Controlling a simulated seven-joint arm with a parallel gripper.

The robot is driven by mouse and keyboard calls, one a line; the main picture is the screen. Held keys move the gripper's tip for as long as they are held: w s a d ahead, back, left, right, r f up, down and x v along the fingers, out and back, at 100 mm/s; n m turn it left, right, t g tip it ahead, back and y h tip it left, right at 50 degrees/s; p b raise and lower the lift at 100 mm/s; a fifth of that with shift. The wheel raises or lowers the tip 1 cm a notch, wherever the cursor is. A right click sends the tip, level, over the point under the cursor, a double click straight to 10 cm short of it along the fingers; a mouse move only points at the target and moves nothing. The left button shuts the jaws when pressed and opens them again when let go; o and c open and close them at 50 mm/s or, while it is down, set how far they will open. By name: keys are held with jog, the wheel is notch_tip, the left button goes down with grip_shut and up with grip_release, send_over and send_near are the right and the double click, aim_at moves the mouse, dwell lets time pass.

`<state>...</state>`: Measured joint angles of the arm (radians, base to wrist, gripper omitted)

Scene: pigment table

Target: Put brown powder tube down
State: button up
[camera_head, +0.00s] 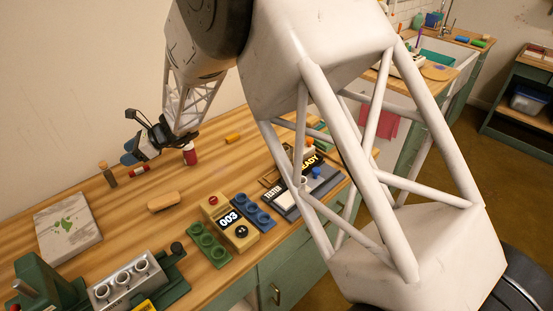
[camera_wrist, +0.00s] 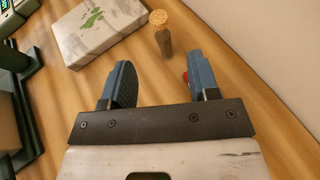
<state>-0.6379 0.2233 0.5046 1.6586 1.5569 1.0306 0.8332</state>
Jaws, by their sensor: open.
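The brown powder tube (camera_wrist: 164,40) stands upright on the wooden table, with a cork-coloured top. In the head view the tube (camera_head: 108,174) stands near the wall, left of my gripper. My gripper (camera_wrist: 156,80) is open, with nothing between its two blue fingers. In the wrist view the tube is just beyond the fingertips, nearer the right finger and apart from both. In the head view my gripper (camera_head: 128,152) is low over the table near the wall.
A wooden block (camera_head: 163,202) and a counter device (camera_head: 229,220) lie nearer the front.

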jog(key=s+d+r+n+t+h, duration=0.1)
jog(key=s+d+r+n+h, duration=0.3)
jog(key=d, duration=0.8)
jog(key=s+d+r+n+t, duration=0.1)
jog(key=s+d+r, duration=0.1)
jog(key=d+r, duration=0.65)
jog(key=s+d+r+n+t+h, duration=0.1)
jog(key=s+d+r+n+h, duration=0.15)
jog(key=d, duration=1.15)
jog(key=s+d+n+t+h, duration=0.1)
jog(key=s+d+n+h, duration=0.2)
jog(key=s+d, duration=0.8)
jog(key=s+d+n+t+h, duration=0.2)
jog(key=s+d+n+h, duration=0.2)
jog(key=s+d, duration=0.7)
jog(key=d, duration=0.7)
jog(key=shift+d+r, duration=0.15)
jog(key=shift+r, duration=0.1)
